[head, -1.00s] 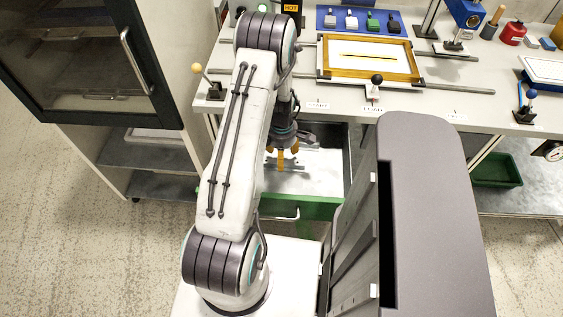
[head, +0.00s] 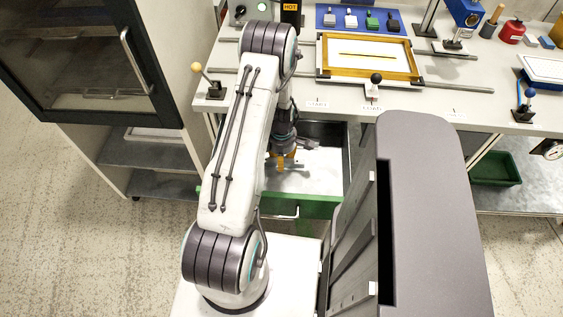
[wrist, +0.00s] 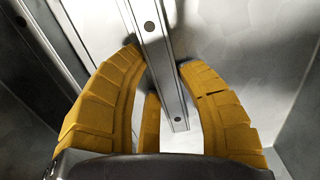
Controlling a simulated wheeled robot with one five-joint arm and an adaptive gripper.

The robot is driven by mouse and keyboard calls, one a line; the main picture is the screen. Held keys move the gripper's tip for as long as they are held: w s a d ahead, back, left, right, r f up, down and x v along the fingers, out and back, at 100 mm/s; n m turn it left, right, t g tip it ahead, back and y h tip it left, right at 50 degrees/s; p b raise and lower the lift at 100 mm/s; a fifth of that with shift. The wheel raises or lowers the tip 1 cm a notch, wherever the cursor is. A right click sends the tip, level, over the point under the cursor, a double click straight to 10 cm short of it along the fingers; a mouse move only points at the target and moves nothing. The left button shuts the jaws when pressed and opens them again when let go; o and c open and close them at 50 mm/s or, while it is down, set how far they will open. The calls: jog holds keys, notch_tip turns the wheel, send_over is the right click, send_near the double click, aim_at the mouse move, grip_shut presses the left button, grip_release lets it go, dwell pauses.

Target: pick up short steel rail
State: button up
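A steel rail (wrist: 154,40) with dark screw holes runs lengthwise between my gripper's yellow fingers in the wrist view. Its near end shows between the finger bases, and its far end is cut off by the picture edge. My gripper (wrist: 160,58) is open, with fingertips on either side of the rail. A small gap seems to remain, though contact is hard to judge. In the head view my gripper (head: 282,160) is low inside the open drawer, partly hidden by my arm. Grey metal (head: 294,167) shows beside the fingers there.
The drawer has a green front (head: 318,207) and a pale metal floor (head: 322,180). In the wrist view another long metal strip (wrist: 52,42) lies to the left, and drawer walls stand close on both sides. The bench top (head: 300,95) overhangs the drawer's back.

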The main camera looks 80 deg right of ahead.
grip_shut()
jog(key=shift+r, duration=0.15)
